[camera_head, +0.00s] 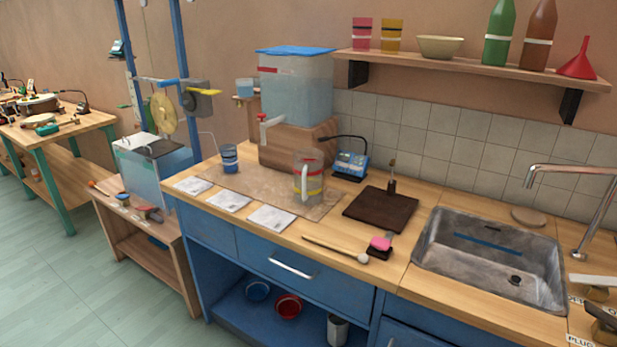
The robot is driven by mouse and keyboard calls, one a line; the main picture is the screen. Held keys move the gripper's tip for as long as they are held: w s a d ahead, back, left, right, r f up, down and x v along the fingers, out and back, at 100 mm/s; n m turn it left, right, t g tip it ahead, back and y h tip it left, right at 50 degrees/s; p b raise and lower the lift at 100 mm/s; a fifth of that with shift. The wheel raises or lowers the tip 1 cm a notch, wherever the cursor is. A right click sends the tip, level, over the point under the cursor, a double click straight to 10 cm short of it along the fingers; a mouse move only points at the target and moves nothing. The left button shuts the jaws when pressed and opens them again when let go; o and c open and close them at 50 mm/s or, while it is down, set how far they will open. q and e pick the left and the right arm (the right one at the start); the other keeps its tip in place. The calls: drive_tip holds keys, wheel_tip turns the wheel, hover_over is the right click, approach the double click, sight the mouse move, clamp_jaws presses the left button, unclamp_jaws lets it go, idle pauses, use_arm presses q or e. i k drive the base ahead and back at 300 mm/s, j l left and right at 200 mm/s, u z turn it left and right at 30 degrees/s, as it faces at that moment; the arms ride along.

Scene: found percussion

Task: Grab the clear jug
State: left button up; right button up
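The clear jug (309,180) stands upright on a brown mat (257,190) on the wooden counter. It is see-through, with a red band and a yellow band around it and a pale handle on the side facing me. A large clear tank with a blue lid (296,85) stands behind it on a wooden block (290,143). Neither of my grippers shows in the head view.
A blue cup (229,158), white cards (229,200), a blue meter (350,164), a dark board (381,209) and a mallet (336,250) lie around the jug. The sink (490,258) and tap (577,190) are at right. A shelf (470,68) hangs above.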

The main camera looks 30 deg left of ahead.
sight(307, 163)
drive_tip(key=j+z, duration=0.15)
drive_tip(key=j, duration=0.55)
drive_tip(key=j+z, duration=0.1)
drive_tip(key=j, duration=0.65)
drive_tip(key=j+z, duration=0.15)
drive_tip(key=j, duration=0.55)
drive_tip(key=k+j+z, duration=0.15)
drive_tip(key=j, duration=0.55)
